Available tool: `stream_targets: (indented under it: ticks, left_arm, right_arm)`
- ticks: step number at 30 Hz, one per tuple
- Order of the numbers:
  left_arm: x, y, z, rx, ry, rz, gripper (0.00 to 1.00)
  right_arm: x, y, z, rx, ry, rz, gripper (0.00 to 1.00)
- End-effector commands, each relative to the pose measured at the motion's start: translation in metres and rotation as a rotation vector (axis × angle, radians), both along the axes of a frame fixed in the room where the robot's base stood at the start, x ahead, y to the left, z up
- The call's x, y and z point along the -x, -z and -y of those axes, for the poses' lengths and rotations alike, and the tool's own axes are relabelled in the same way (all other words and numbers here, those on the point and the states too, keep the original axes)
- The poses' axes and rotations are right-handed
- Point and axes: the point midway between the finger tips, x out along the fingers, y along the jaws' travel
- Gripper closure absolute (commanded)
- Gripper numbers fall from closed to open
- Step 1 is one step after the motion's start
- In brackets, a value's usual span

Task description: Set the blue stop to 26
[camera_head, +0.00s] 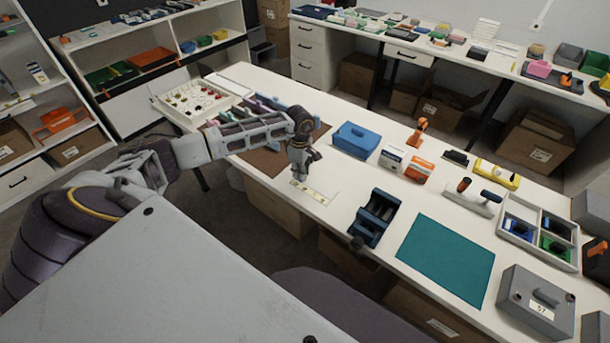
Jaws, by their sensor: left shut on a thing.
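A small white board with a yellowish scale strip (310,191) lies on the white table near its front edge. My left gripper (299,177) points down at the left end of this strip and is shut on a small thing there. From its place on the strip this is the blue stop, but the fingers hide it and I cannot make out its colour. The scale's numbers are too small to read. My right gripper is not in view.
A brown mat (262,160) lies left of the scale board. A blue box (355,139) stands behind it, and a dark blue device (375,216) to its right. A teal mat (446,258) and a divided tray (505,228) are further right. The table just right of the board is clear.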

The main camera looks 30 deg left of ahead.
Motion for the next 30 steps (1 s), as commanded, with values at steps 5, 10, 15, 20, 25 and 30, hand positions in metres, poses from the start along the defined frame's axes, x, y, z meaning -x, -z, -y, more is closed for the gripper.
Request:
stream_targets:
  ticks: [5, 10, 15, 20, 25, 30]
  left_arm:
    - [-0.001, -0.001, -0.006, -0.009, -0.006, 0.001, 1.00]
    - [-0.001, -0.001, -0.007, -0.012, -0.007, 0.002, 0.73]
    - [-0.001, -0.001, -0.006, -0.008, -0.005, 0.001, 0.60]
    - [0.000, -0.001, -0.004, -0.007, -0.004, 0.001, 0.60]
    - [0.000, -0.002, -0.004, -0.006, -0.004, 0.001, 0.60]
    - [-0.001, -0.010, -0.004, -0.005, -0.003, 0.001, 0.60]
  right_arm:
    - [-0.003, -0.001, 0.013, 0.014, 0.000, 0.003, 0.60]
    - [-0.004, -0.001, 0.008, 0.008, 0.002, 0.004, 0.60]
    - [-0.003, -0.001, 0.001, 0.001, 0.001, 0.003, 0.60]
    - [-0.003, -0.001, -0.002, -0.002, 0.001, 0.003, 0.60]
    - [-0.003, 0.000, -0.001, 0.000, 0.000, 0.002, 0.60]
    - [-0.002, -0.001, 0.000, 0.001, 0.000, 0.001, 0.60]
